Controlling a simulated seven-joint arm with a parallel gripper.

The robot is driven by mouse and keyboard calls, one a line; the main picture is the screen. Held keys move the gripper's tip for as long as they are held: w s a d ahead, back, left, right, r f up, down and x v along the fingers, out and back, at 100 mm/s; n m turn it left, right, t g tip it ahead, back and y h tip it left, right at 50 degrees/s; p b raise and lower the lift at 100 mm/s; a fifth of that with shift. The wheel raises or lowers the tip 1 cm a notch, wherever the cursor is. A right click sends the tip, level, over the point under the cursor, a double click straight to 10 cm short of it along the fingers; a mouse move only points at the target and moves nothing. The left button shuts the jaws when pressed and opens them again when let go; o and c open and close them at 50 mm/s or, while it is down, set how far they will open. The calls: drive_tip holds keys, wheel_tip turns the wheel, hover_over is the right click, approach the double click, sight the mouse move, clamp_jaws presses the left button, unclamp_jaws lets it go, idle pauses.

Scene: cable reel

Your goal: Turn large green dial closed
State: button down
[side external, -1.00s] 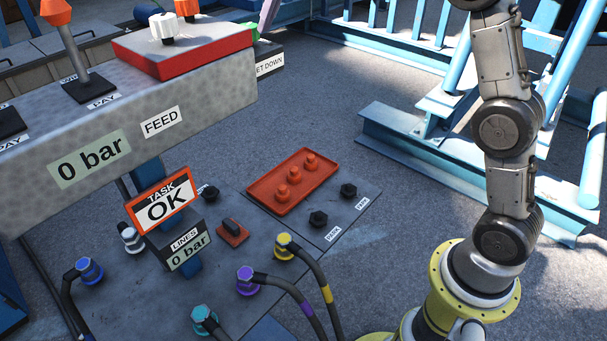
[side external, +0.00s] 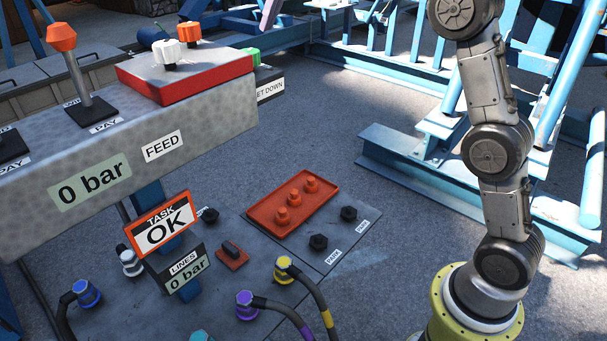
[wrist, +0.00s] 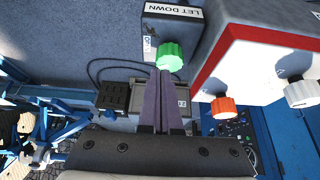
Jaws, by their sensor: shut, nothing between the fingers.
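The green dial (wrist: 170,56) is a ribbed knob on a box labelled LET DOWN (wrist: 174,11). In the side external view the dial (side external: 246,55) shows past the right end of the red-edged console; its base is mostly hidden. In the wrist view my gripper (wrist: 161,72) has its two purple fingers pressed together, empty, with the tips just below the dial in the picture. In the side external view the purple fingers (side external: 269,14) hang in from the top edge, above and to the right of the dial, apart from it. The dial's setting mark cannot be read.
An orange dial (wrist: 222,106) and a white dial (wrist: 301,93) stand on the red-edged console beside the green one. An orange-topped lever (side external: 62,38) stands farther left. A sign (side external: 163,228) reads TASK OK. Blue steel frames (side external: 440,160) stand at the right.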

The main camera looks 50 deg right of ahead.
sight(259, 64)
drive_tip(key=shift+a+r, duration=0.1)
drive_tip(key=shift+w+a+f, duration=0.1)
drive_tip(key=shift+a+f, duration=0.45)
drive_tip(key=shift+f, duration=0.45)
drive_tip(key=shift+s+a+f, duration=0.1)
drive_tip(key=shift+a+f, duration=0.45)
drive_tip(key=shift+f, duration=0.5)
drive_tip(key=shift+w+a+f, duration=0.1)
drive_tip(key=shift+a+f, duration=0.45)
drive_tip(key=shift+f, duration=0.45)
drive_tip(key=shift+w+d, duration=0.15)
drive_tip(key=shift+w, duration=0.2)
drive_tip(key=shift+d, duration=0.2)
drive_tip(key=shift+s+d, duration=0.15)
drive_tip(key=shift+d, duration=0.65)
drive_tip(key=shift+d, duration=0.5)
drive_tip(key=shift+r, duration=0.1)
